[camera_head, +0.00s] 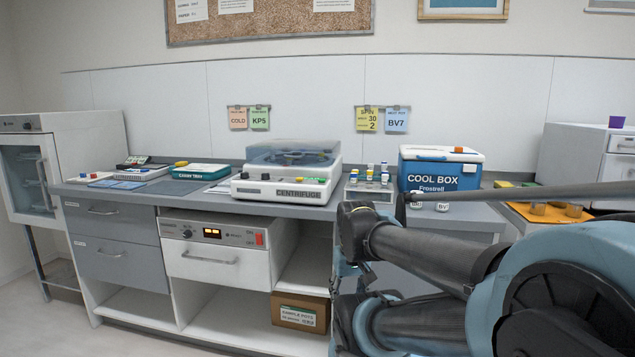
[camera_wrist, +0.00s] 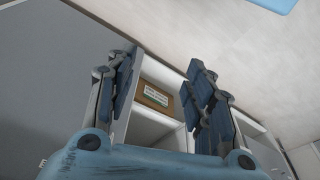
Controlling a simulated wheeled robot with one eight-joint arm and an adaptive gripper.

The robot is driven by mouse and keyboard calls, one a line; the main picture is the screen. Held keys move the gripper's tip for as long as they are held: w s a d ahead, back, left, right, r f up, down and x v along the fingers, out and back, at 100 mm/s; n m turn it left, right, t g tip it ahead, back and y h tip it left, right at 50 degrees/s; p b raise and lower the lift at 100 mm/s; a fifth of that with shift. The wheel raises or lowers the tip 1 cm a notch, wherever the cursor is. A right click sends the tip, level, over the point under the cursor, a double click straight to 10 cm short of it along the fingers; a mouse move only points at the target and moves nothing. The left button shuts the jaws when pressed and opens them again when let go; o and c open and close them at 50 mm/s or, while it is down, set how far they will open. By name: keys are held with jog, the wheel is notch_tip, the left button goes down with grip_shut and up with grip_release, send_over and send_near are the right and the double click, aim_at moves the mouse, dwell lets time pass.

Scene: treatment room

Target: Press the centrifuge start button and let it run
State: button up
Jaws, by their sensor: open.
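The centrifuge (camera_head: 280,189) stands on the counter near the middle of the head view, white with a bluish see-through lid and a dark "CENTRIFUGE" label. The lid looks lowered. Small knobs and buttons sit on its front face, too small to tell which is the start button. In the head view my arm fills the lower right, in front of the counter and right of the centrifuge. In the wrist view my gripper (camera_wrist: 165,95) has its two fingers apart with nothing between them. It faces the lower shelves, away from the centrifuge, which is outside the wrist view.
Right of the centrifuge are a rack of vials (camera_head: 369,187) and a blue cool box (camera_head: 440,170). A cardboard box (camera_head: 300,312) sits on the lower shelf, also in the wrist view (camera_wrist: 155,98).

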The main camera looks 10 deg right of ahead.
dwell(0.4)
grip_shut()
dwell(1.2)
